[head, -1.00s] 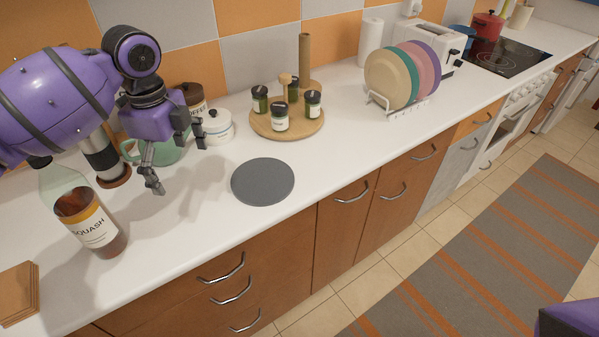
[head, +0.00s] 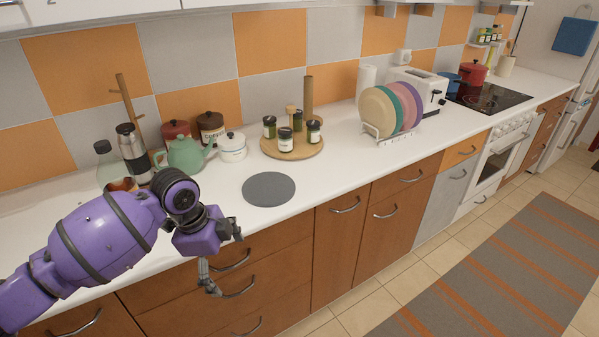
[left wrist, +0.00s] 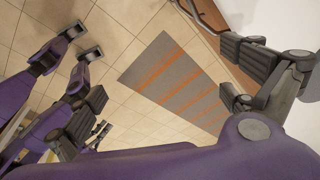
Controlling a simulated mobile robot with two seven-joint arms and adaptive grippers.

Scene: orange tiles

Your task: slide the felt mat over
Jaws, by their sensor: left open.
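The felt mat is a round, flat, dark grey disc (head: 269,189) lying on the white counter close to its front edge. Nothing lies on it. My left gripper (head: 222,258) is open and empty. In the head view it is below and left of the mat, with its fingers against the drawer fronts, apart from the mat. In the left wrist view its dark fingers (left wrist: 232,72) stand over the floor and rug, and the mat is not seen.
A round wooden board (head: 292,148) with several jars stands behind the mat. A green teapot (head: 184,154) and white canister (head: 232,147) are back left. A plate rack (head: 390,136) stands to the right. The counter (head: 335,168) is bare just right of the mat.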

